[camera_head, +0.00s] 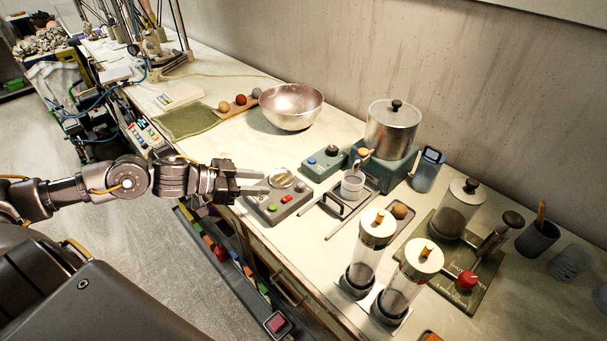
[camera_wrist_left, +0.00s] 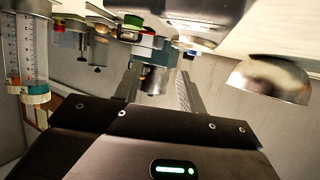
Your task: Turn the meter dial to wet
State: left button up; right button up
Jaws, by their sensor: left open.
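A grey box with a round silver dial (camera_head: 282,179) on top sits near the front edge of the bench. The box (camera_head: 262,211) also bears a green button (camera_head: 272,208) and a red switch (camera_head: 287,198). Any lettering around the dial is too small to read. My left gripper (camera_head: 263,182) comes in from the left just beside the dial, its fingers apart and pointing at it. I cannot tell whether a fingertip touches the dial. In the left wrist view the gripper (camera_wrist_left: 158,88) shows two spread fingers with nothing held. My right gripper is not in view.
A metal bowl (camera_head: 291,106) stands behind the box. Two clear cylinders (camera_head: 366,251) stand nearer the front. Drawers lie below the bench edge.

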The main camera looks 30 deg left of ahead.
aim_at(299, 185)
pick_arm(q)
jog(key=shift+w+d, duration=0.15)
jog(key=shift+d, duration=0.05)
jog(key=shift+d+r, duration=0.1)
jog(key=shift+d, duration=0.1)
jog(key=shift+w+d, duration=0.2)
jog(key=shift+d, duration=0.05)
jog(key=p+x, duration=0.2)
jog(key=x, duration=0.6)
jog(key=shift+w, duration=0.1)
jog(key=shift+w+d+f, duration=0.4)
jog(key=shift+f, duration=0.1)
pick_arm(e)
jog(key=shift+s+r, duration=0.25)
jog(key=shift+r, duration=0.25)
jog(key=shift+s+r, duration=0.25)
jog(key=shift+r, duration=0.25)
